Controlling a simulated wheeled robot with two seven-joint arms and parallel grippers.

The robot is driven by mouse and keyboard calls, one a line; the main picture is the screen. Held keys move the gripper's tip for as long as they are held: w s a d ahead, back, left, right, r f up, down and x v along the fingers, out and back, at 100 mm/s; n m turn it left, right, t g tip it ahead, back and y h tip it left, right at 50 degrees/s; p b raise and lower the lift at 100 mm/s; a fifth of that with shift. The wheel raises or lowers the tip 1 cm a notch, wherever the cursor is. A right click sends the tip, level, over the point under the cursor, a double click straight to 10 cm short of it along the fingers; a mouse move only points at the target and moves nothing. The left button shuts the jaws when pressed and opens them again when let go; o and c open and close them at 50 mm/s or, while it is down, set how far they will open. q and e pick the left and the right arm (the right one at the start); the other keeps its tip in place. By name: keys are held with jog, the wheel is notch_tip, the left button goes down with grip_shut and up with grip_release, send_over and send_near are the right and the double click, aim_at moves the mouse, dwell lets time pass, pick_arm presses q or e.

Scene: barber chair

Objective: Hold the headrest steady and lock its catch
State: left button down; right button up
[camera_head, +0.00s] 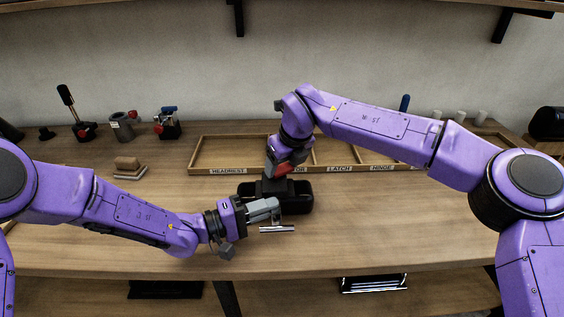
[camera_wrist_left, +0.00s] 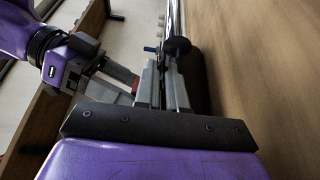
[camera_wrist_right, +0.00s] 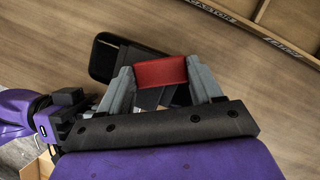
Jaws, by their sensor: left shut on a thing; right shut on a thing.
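The black headrest (camera_head: 300,197) lies at the middle of the bench; its dark body also shows in the right wrist view (camera_wrist_right: 103,58). My left gripper (camera_head: 277,207) is shut at its front side; in the left wrist view its fingers (camera_wrist_left: 172,80) are close together against the dark part, and what exactly they pinch is partly hidden. A chrome rod (camera_head: 277,229) shows just in front of the headrest. My right gripper (camera_wrist_right: 160,75) is shut on the red catch (camera_wrist_right: 160,71), above the headrest. The catch's lower part is hidden.
A wooden tray (camera_head: 205,157) with compartments labelled HEADREST, LATCH and HINGE stands just behind. The front and right of the bench (camera_head: 400,225) are clear.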

jog(key=m+h, duration=0.1)
jog(key=m, duration=0.2)
jog(key=s+m+h, duration=0.1)
jog(key=m, duration=0.1)
jog(key=shift+m+t, duration=0.3)
jog(key=shift+m, duration=0.1)
jog(key=shift+s, duration=0.1)
dwell(0.3)
jog(key=o, duration=1.1)
jog(key=shift+c, duration=0.2)
jog(key=shift+r, duration=0.15)
jog(key=v, duration=1.1)
jog(key=shift+s+a+r, duration=0.2)
jog(key=shift+r, duration=0.15)
